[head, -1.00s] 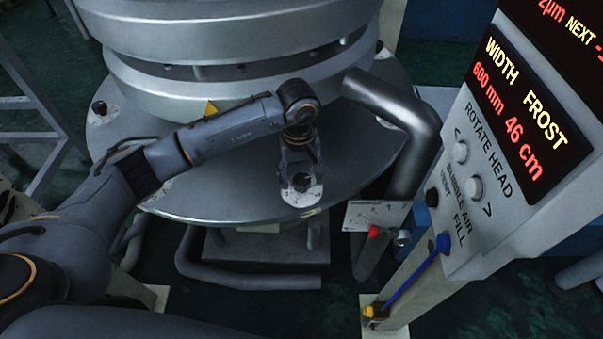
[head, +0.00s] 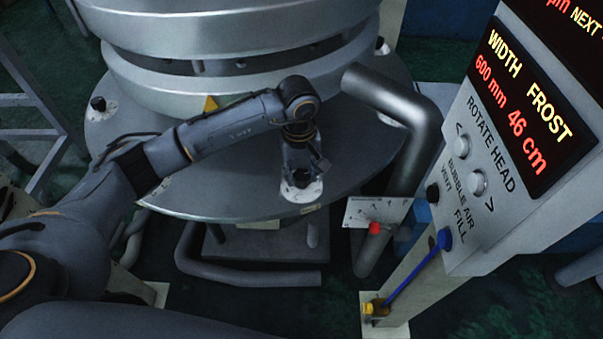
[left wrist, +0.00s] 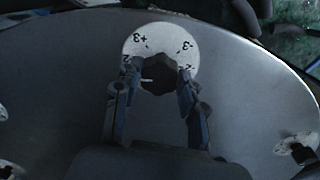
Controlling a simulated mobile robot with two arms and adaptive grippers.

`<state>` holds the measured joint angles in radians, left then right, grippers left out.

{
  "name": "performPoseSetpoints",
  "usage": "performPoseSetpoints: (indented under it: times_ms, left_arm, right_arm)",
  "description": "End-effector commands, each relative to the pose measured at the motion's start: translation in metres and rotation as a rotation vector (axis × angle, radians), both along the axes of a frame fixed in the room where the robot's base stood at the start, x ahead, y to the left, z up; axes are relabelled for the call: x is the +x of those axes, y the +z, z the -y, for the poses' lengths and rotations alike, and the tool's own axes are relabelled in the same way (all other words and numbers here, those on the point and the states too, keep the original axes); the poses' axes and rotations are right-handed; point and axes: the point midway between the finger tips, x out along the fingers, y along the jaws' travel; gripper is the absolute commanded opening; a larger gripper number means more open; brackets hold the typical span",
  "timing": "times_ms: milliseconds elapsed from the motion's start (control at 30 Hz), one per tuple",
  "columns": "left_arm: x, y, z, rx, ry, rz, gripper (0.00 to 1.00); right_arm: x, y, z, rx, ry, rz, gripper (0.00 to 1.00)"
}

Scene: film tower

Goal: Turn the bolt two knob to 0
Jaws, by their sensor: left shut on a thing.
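The knob in my left gripper is a black knob (left wrist: 159,76) with a white line, on a white dial disc (left wrist: 138,42) marked +3, -3 and 2s. The line points left in the left wrist view, close to the left finger; the disc's near part is hidden. My left gripper (left wrist: 155,80) is shut on the knob, one finger on each side. In the head view, my left gripper (head: 301,174) is over the disc (head: 291,194) at the round plate's front edge. No bolt name is readable. My right gripper is out of view.
The round metal plate (head: 225,200) carries other knobs, one at left (head: 98,104). A thick pipe (head: 410,110) curves down right of my gripper. A control panel (head: 465,205) with display and buttons stands at right, with a blue-ended lever (head: 405,275) below.

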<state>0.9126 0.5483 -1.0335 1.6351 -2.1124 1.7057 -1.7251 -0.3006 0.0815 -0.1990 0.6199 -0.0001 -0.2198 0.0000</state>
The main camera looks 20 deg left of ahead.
Motion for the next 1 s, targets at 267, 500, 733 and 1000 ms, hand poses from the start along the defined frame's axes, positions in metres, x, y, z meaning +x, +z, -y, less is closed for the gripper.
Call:
performPoseSetpoints:
  times_ms: [267, 500, 733, 1000]
  left_arm:
    - [0.000, -0.005, 0.000, 0.000, 0.187, 0.002, 0.09]
    - [0.000, -0.005, 0.000, 0.001, 0.411, 0.003, 0.09]
    - [0.000, -0.005, 0.000, 0.000, 0.630, 0.002, 0.09]
    - [0.000, -0.004, 0.001, -0.001, 0.887, 0.003, 0.09]
  right_arm:
    - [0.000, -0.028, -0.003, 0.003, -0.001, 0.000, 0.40]
    - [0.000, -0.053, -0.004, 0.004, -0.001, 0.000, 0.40]
    - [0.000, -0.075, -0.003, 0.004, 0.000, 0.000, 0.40]
    - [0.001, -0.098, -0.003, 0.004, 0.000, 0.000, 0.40]
